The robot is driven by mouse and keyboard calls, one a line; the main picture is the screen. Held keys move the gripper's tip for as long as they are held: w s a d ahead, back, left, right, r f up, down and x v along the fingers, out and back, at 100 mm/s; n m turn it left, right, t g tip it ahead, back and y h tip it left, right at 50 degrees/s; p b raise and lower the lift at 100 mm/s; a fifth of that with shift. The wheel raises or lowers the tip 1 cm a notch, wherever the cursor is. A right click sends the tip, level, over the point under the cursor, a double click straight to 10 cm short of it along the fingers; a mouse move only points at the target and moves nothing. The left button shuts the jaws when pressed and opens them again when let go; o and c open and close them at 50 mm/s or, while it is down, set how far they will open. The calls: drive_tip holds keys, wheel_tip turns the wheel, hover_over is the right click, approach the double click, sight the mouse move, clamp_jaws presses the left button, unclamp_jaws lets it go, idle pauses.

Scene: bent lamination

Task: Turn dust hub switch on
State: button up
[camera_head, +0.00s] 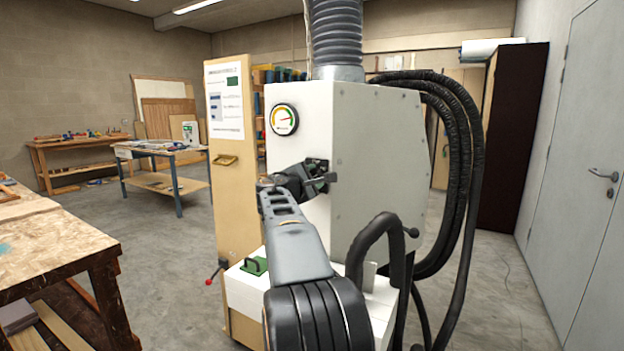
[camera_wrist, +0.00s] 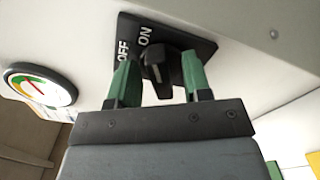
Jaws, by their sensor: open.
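The dust hub (camera_head: 378,150) is a tall white cabinet in the middle of the head view. Its black switch plate (camera_wrist: 181,37) shows in the wrist view with the white words OFF and ON. A dark rotary knob (camera_wrist: 156,56) stands out from the plate near the word ON; its exact setting is hard to tell. My gripper (camera_wrist: 160,66) has its two green fingers apart, one on each side of the knob, with visible gaps. In the head view, my gripper (camera_head: 318,180) is at the cabinet's front face and hides much of the switch.
A round gauge (camera_head: 284,119) is left of the switch. Black hoses (camera_head: 462,170) hang on the cabinet's right side. A wooden panel (camera_head: 230,165) with a notice stands at its left. A workbench (camera_head: 50,235) is at the near left. Floor is open between benches and cabinet.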

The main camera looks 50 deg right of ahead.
drive_tip(key=shift+a, duration=0.1)
drive_tip(key=v, duration=1.3)
drive_tip(key=shift+a+b, duration=0.35)
drive_tip(key=shift+b, duration=0.1)
drive_tip(key=s+a+f+m+y+p, duration=0.3)
drive_tip(key=a+y+p, duration=0.3)
drive_tip(key=a, duration=0.3)
drive_tip(key=s+a+f+m+y+p, duration=0.2)
drive_tip(key=s+a+f+y+p, duration=0.2)
drive_tip(key=a+p, duration=0.3)
drive_tip(key=s+a+f+m+y+p, duration=0.3)
drive_tip(key=s+a+y+p, duration=0.3)
drive_tip(key=a, duration=0.5)
drive_tip(key=shift+f+m+g+y+p, duration=0.35)
drive_tip(key=shift+f+y+p, duration=0.2)
drive_tip(key=shift+y, duration=0.25)
drive_tip(key=shift+d+r, duration=0.1)
drive_tip(key=shift+d, duration=0.05)
